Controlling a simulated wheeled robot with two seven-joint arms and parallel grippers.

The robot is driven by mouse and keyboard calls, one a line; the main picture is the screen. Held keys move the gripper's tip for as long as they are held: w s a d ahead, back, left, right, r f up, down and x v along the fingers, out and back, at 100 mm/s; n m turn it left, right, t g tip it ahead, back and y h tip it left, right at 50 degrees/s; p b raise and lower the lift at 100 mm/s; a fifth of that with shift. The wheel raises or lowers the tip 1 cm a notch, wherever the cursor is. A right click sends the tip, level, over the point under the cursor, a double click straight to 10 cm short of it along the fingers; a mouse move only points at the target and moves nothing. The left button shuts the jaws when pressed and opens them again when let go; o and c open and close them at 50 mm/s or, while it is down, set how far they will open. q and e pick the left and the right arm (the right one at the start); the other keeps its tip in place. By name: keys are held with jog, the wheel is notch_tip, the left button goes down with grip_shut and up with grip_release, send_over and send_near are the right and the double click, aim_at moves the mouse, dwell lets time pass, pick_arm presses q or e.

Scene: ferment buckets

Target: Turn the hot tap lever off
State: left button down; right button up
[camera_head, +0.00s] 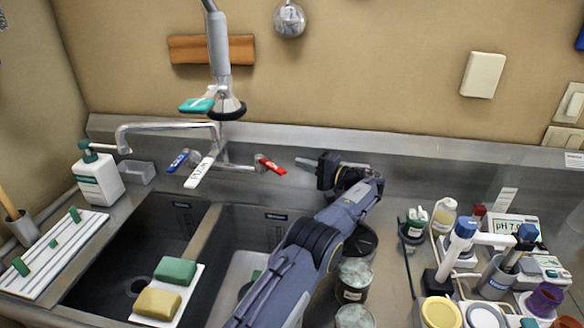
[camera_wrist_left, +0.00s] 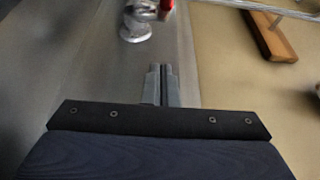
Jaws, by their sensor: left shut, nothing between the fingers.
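The tap stands behind the double sink, with a chrome spout (camera_head: 165,127). Its red hot lever (camera_head: 269,165) is on the right side of the tap and slants down to the right. A blue lever (camera_head: 178,160) is on the left side and a white one (camera_head: 199,172) is between them. My left gripper (camera_head: 299,160) is shut and empty, just right of the red lever, pointing left towards it and apart from it.
A sprayer hose (camera_head: 218,45) hangs above the tap. A soap bottle (camera_head: 98,178) stands left of the sink. Sponges (camera_head: 175,270) lie on a white board over the basin. Lidded jars (camera_head: 354,280), bottles and a pH meter (camera_head: 515,228) crowd the right counter.

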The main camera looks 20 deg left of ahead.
aim_at(270, 165)
pick_arm(q)
jog(key=shift+s+a, duration=0.65)
jog(key=shift+s, duration=0.3)
jog(key=shift+s+a, duration=0.6)
jog(key=shift+s, duration=0.3)
